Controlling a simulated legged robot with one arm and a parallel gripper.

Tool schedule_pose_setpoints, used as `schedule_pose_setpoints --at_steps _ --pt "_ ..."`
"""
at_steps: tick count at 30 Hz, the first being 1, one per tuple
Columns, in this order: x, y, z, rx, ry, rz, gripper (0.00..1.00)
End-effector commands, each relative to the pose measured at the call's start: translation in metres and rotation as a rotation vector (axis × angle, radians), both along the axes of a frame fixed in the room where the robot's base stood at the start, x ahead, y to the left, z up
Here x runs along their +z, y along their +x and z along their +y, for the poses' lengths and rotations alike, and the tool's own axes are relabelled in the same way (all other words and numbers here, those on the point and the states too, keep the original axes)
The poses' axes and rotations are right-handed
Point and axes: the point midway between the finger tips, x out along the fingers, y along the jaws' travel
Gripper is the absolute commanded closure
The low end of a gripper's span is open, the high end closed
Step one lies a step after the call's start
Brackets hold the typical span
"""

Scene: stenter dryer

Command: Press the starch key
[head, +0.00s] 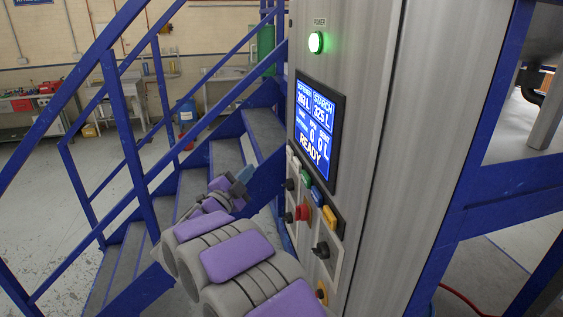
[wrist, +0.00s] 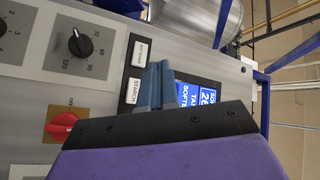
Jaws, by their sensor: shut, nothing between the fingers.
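The starch key (wrist: 132,90) is a white key with dark lettering on the grey control panel, in the middle of the wrist view. A similar white key, apparently reading softener (wrist: 140,52), sits just above it in that picture. My gripper (wrist: 155,84) is shut and empty, its blue-grey fingertips just right of the starch key in the picture. I cannot tell whether they touch the panel. In the head view my gripper (head: 243,176) is left of the panel's key row. The lit screen (head: 315,130) reads STARCH 325 L and READY.
Green, blue and yellow keys (head: 329,217) run below the screen. A red knob (wrist: 60,127) on a yellow plate and a black dial (wrist: 80,43) are close by. Blue stair rails (head: 130,150) and grey steps (head: 228,158) stand left of the cabinet.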

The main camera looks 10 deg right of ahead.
Motion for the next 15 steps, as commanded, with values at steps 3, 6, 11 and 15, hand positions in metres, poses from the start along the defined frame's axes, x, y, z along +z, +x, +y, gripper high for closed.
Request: schedule_pose_setpoints --at_steps 3,6,11,15 --pt "-0.0003 -0.0049 -0.0054 -0.044 -0.005 -0.022 1.00" --pt "-0.0002 -0.0072 -0.0085 -0.060 -0.006 -0.029 1.00" --pt "-0.0002 -0.0073 -0.0081 -0.061 -0.007 -0.031 1.00" --pt "-0.0003 -0.0070 -0.0051 -0.060 -0.010 -0.031 1.00"
